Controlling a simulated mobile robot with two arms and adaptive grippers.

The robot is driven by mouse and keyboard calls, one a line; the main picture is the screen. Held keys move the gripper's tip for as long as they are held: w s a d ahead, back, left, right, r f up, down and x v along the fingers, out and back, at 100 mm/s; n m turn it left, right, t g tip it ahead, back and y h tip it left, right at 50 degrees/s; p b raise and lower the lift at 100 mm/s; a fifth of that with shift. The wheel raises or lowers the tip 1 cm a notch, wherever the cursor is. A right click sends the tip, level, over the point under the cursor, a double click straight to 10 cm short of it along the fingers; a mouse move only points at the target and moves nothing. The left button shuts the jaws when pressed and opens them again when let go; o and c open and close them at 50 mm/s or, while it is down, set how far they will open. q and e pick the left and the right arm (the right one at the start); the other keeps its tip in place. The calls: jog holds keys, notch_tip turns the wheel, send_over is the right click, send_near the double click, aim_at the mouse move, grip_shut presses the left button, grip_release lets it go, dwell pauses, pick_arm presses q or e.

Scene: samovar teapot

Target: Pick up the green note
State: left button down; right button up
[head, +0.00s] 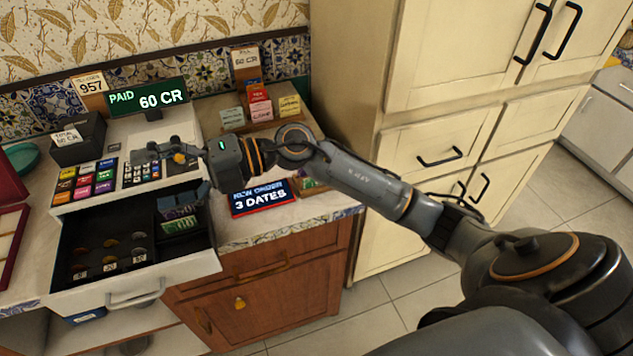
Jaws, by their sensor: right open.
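The green note (181,226) lies in the right-hand part of the open cash drawer (205,263), towards the front of the note compartments. Grey-blue notes (178,207) lie just behind it. My right gripper (166,172) comes in from the right and is open, with its fingers pointing left. It appears above the back right part of the drawer and the keypad, apart from the green note. Its jaws look empty. My left gripper is not in view.
Several coins (108,243) lie in the drawer's left part. The register has coloured keys (85,183) and a "PAID 60 CR" display (148,97). A "3 DATES" sign (262,198) and a card rack (258,110) stand to the right. Tall cream cabinets (440,110) stand further right.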

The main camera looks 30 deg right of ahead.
jog(key=w+d+f+n+g+h, duration=0.1)
jog(key=d+f+n+g+h, duration=0.15)
jog(key=d+f+h, duration=0.3)
jog(key=w+d+f+m+g+h, duration=0.15)
jog(key=d+m+h, duration=0.25)
jog(key=d+h, duration=1.5)
jog(key=d+f+y, duration=0.3)
jog(key=d+f+y+p, duration=0.1)
jog(key=d+f+y, duration=0.2)
jog(key=f, duration=0.1)
jog(key=shift+d+f+n+y, duration=0.15)
jog(key=shift+d+n+y, duration=0.1)
jog(key=shift+y, duration=0.1)
notch_tip(320, 180, down, 5)
jog(key=shift+a+r+p, duration=0.1)
jog(key=shift+p, duration=0.7)
jog(key=shift+f, duration=0.35)
jog(key=c, duration=0.8)
